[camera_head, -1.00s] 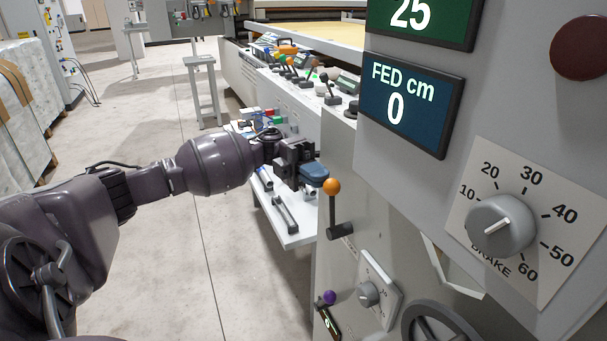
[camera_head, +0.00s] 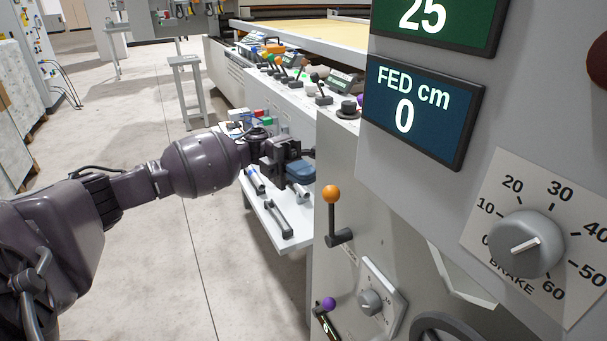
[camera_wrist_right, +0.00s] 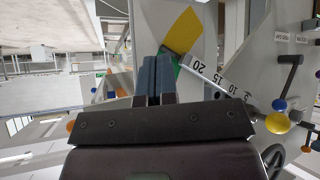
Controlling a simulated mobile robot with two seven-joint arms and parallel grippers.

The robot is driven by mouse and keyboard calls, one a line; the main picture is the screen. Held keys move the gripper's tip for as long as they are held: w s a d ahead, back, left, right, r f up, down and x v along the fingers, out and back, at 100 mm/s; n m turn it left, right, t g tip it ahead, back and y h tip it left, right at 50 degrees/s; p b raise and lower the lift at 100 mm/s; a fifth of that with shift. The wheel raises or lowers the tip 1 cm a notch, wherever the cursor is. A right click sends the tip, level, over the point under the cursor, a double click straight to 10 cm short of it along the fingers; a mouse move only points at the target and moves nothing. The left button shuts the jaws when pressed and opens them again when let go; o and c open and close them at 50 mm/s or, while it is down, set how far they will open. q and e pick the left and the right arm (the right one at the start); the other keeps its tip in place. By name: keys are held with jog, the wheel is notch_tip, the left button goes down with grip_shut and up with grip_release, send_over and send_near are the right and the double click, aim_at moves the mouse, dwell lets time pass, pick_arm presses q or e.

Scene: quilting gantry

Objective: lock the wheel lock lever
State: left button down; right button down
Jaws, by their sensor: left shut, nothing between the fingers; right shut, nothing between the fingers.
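A lever with an orange ball (camera_head: 331,194) stands upright on the grey machine front in the head view. A lever with a purple ball (camera_head: 329,304) is lower, near the handwheel (camera_head: 447,328). I cannot read which one is the wheel lock lever. My left gripper (camera_head: 300,171) is shut and empty, up and left of the orange ball in the picture. In the right wrist view, my right gripper (camera_wrist_right: 154,78) is shut and empty, in front of a pale panel. A yellow-ball lever (camera_wrist_right: 277,123) and a blue ball (camera_wrist_right: 279,105) are to its right, apart from it.
A display reading "FED cm 0" (camera_head: 421,112) and a brake knob (camera_head: 525,244) are at the right. A smaller knob (camera_head: 370,302) sits near the purple ball. A white shelf with tools (camera_head: 300,236) is behind the left gripper. The floor at left (camera_head: 160,260) is clear.

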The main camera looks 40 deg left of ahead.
pick_arm(q)
jog(key=v, duration=1)
jog(key=shift+a+r+b, duration=0.3)
jog(key=shift+r+b, duration=0.1)
jog(key=shift+r, duration=0.25)
pick_arm(e)
jog(key=shift+w+a+f, duration=0.15)
jog(key=shift+w+a, duration=0.05)
jog(key=shift+a, duration=0.2)
